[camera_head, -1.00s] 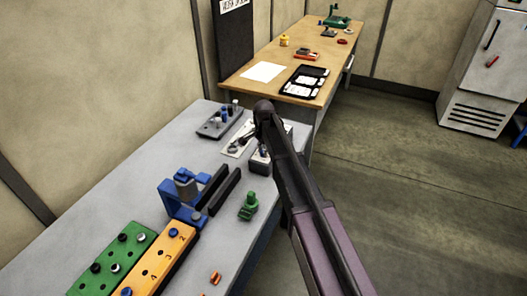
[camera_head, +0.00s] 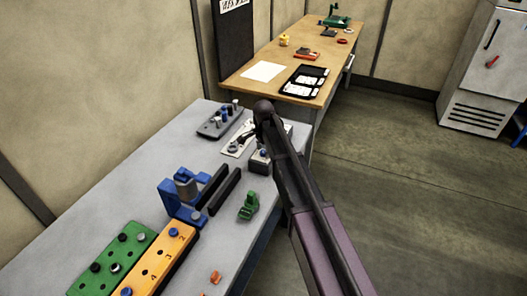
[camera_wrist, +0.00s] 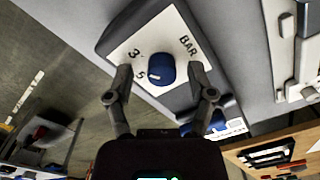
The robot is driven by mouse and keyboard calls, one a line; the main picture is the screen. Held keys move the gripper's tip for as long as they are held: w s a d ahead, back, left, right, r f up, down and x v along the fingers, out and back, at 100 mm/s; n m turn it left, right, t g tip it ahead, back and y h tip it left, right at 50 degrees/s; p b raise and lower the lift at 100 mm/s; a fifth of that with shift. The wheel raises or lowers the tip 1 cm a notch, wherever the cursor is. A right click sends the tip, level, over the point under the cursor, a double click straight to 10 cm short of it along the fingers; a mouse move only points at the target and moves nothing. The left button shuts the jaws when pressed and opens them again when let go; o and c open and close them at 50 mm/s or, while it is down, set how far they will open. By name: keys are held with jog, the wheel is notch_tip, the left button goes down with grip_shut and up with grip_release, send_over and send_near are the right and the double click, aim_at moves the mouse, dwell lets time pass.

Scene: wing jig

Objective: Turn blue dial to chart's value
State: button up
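The blue dial (camera_wrist: 154,68) is a round knob on a white plate (camera_wrist: 172,33) printed with "3", "5" and "BAR", set on a grey box. In the wrist view my gripper (camera_wrist: 160,77) is open, with one fingertip on each side of the dial and a visible gap to each. How far the tips stand above the plate I cannot tell. In the head view the dark box (camera_head: 260,163) with the blue dial (camera_head: 263,153) is partly behind my arm. The chart's value cannot be read in any view.
A second blue knob (camera_wrist: 218,124) shows beside my right finger. On the grey bench (camera_head: 130,180) stand a grey block with pegs (camera_head: 218,124), a blue clamp fixture (camera_head: 180,200), a green part (camera_head: 249,206) and an orange block (camera_head: 160,262). A white sheet (camera_head: 263,72) lies on the wooden table.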

aim_at(264, 151)
jog(key=shift+w+n, duration=0.1)
jog(key=shift+n, duration=0.3)
jog(key=n, duration=1.7)
jog(key=shift+n, duration=0.3)
jog(key=n, duration=0.5)
jog(key=shift+n, duration=0.4)
notch_tip(264, 151, up, 14)
jog(key=p, duration=1.4)
jog(key=s+d+f+m+b, duration=0.2)
jog(key=s+d+m, duration=0.3)
jog(key=s+d, duration=0.5)
jog(key=s+d+f+m+b, duration=0.2)
jog(key=s+d+m, duration=0.4)
jog(key=s+d, duration=0.5)
jog(key=shift+s+f+m, duration=0.25)
jog(key=shift+s+m, duration=0.05)
jog(key=shift+s, duration=0.15)
